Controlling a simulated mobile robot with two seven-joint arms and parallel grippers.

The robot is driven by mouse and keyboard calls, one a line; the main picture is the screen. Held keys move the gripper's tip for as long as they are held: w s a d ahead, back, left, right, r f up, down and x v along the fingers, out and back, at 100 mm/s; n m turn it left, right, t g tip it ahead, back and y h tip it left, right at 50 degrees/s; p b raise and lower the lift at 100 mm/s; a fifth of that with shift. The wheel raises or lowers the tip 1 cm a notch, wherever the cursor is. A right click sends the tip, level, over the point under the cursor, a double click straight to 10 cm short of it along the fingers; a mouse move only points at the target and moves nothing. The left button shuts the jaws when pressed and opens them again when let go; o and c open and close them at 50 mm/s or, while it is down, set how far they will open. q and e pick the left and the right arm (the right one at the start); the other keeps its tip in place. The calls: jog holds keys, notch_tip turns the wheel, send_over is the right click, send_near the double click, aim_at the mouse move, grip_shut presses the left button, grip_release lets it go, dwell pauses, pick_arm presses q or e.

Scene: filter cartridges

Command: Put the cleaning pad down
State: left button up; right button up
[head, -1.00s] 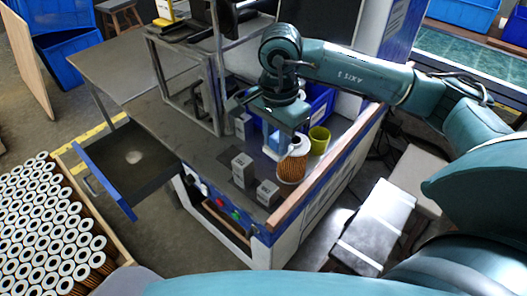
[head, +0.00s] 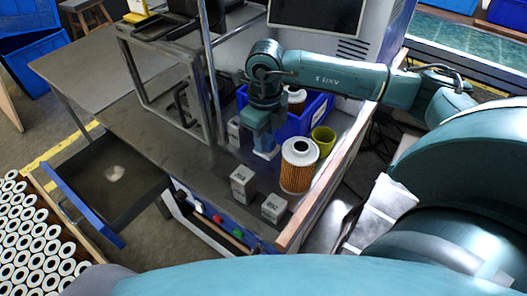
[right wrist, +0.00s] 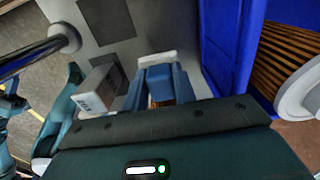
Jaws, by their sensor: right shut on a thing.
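My right gripper (head: 263,145) is over the workbench (head: 160,125), pointing down, just in front of the blue bin. It is shut on the cleaning pad, whose pale edge (head: 266,154) shows just below the fingers. In the right wrist view the pad (right wrist: 156,59) shows as a whitish strip beyond the blue fingers (right wrist: 158,82). Most of the pad is hidden by the fingers, and I cannot tell whether it touches the bench. My left gripper is not in view.
An orange pleated filter cartridge (head: 298,172) stands right of the gripper, beside a yellow-green cup (head: 322,140). Grey blocks (head: 243,183) (head: 273,208) stand in front. The blue bin (head: 317,108) holds another cartridge. An open drawer (head: 80,208) juts out left.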

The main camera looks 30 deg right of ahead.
jog(key=shift+f, duration=2.6)
jog(key=shift+f, duration=0.1)
jog(key=shift+f, duration=0.2)
jog(key=o, duration=1)
jog(key=shift+r, duration=0.1)
jog(key=shift+c, duration=0.2)
notch_tip(320, 180, up, 12)
jog(key=shift+r+b, duration=0.2)
jog(key=shift+b, duration=0.2)
